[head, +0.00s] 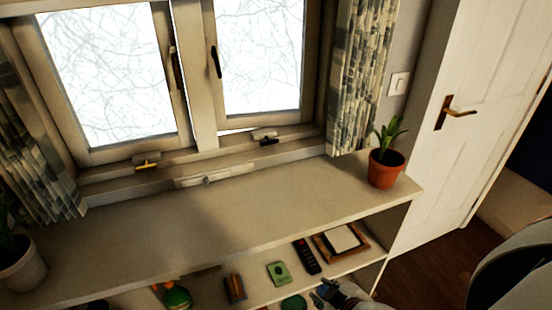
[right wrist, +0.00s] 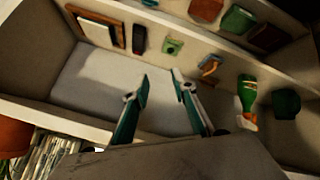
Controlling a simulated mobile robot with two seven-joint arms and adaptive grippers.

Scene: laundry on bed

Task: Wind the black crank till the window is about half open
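The black crank (head: 269,141) sits on a pale housing at the bottom of the right window pane (head: 262,58), in the head view. A thin bright strip shows under this pane's lower left edge; I cannot tell exactly how far open it is. A second crank with a yellow handle (head: 147,163) sits below the left pane (head: 112,75). My right gripper (head: 338,291) is low at the front of the shelf unit, well below and apart from the black crank. In the right wrist view its fingers (right wrist: 160,88) are spread with nothing between them. My left gripper is not in view.
A potted plant (head: 386,167) stands on the right end of the shelf top (head: 230,215), which is otherwise mostly clear. A pale fitting (head: 215,176) lies along the sill. The lower shelf holds a frame (head: 341,241), a remote (head: 306,257) and a green bottle (right wrist: 246,98). Curtains hang both sides.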

